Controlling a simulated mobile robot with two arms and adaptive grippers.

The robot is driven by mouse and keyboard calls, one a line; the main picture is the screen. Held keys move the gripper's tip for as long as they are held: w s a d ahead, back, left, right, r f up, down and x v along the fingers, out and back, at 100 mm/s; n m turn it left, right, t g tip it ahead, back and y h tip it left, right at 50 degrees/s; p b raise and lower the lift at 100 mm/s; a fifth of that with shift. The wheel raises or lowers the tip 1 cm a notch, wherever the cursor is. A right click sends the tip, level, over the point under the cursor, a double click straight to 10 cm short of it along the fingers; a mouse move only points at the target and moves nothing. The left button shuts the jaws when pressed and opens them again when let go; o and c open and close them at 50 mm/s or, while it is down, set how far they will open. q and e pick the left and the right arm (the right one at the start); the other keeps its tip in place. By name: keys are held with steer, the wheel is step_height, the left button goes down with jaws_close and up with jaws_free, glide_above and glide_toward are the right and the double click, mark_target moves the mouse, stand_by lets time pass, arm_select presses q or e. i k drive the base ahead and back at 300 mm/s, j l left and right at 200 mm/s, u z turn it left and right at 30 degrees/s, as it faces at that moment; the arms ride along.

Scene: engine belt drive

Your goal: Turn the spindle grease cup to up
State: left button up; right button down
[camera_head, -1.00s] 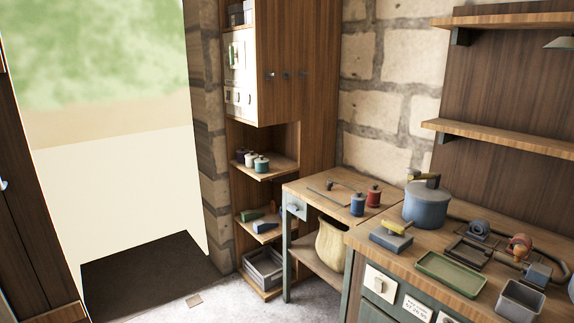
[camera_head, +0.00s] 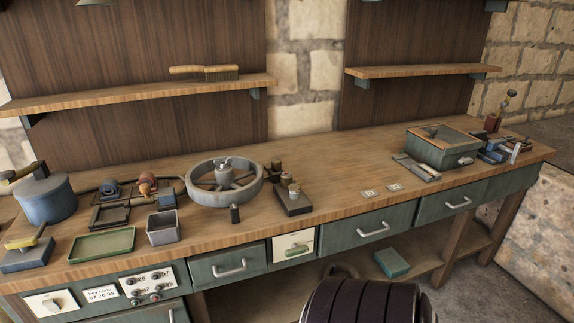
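I cannot tell for certain which part is the spindle grease cup. A grey spoked wheel (camera_head: 224,181) lies flat on the bench left of centre, with a small upright metal piece on its hub (camera_head: 223,170). Right of it, a dark block (camera_head: 293,203) carries short posts with brass-coloured tops (camera_head: 285,179). Neither of my grippers is in view, and nothing is seen touching these parts.
The wooden bench (camera_head: 335,175) has clear room right of the dark block. A blue pot (camera_head: 48,201), green tray (camera_head: 101,244) and grey bin (camera_head: 163,228) stand left; a green box (camera_head: 442,150) stands right. A dark ribbed body, unclear, fills the bottom edge.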

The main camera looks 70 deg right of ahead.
mark_target(275, 163)
steer(key=z, duration=2.05)
steer(key=i+l+u, duration=0.1)
steer(key=l, duration=0.3)
steer(key=i+l+u, duration=0.1)
steer(key=l, duration=0.3)
steer(key=i+l+u, duration=0.1)
steer(key=i+l, duration=0.15)
steer(key=l, duration=0.15)
steer(key=i+l, duration=0.1)
steer(key=l, duration=0.35)
steer(key=u, duration=0.05)
